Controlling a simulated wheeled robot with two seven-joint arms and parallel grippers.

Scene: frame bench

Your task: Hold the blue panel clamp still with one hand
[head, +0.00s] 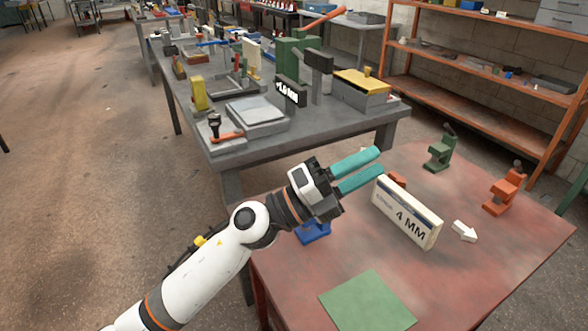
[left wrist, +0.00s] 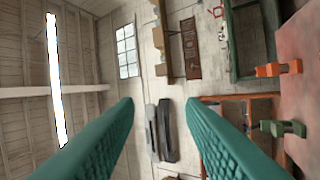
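The blue panel clamp (head: 313,231) is on the red table (head: 480,275) near its left edge. Only its lower part shows in the head view; my left gripper covers the rest. My left gripper (head: 378,163) is above and past it, its two teal fingers pointing right and away from the clamp. The fingers are apart with nothing between them, as the left wrist view (left wrist: 160,108) also shows. I cannot make out the blue clamp in the left wrist view. My right gripper is in neither view.
A "4 MM" sign (head: 405,212) stands right of the gripper, an orange part (head: 397,179) behind it. A green clamp (head: 438,152), an orange clamp (head: 504,190), a white arrow (head: 465,231) and a green mat (head: 367,301) are on the table. A cluttered grey bench (head: 260,152) stands behind.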

